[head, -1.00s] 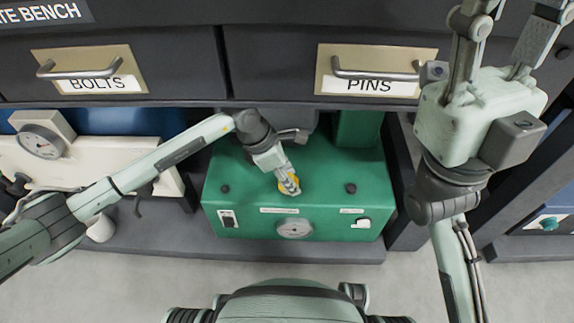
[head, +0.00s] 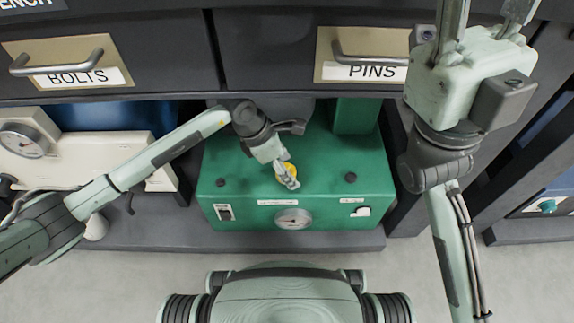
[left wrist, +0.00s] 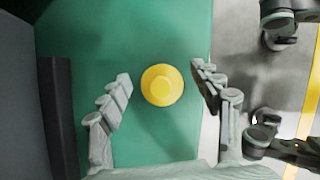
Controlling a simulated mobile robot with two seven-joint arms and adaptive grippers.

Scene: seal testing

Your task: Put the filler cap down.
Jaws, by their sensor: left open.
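The yellow round filler cap (head: 286,168) is at the top of the green box (head: 320,160), partly covered by my left gripper in the head view. In the left wrist view the cap (left wrist: 162,85) shows whole, with green surface around it. My left gripper (head: 290,182) is open over the box. In the left wrist view its two fingers (left wrist: 163,85) stand apart on either side of the cap, with a visible gap to each. My right gripper (head: 487,18) is raised at the upper right, its fingertips cut off by the frame.
Drawers labelled BOLTS (head: 75,62) and PINS (head: 365,60) are above the green box. A white unit with a gauge (head: 22,140) stands at the left. A dark knob (head: 351,177) sits right of the cap.

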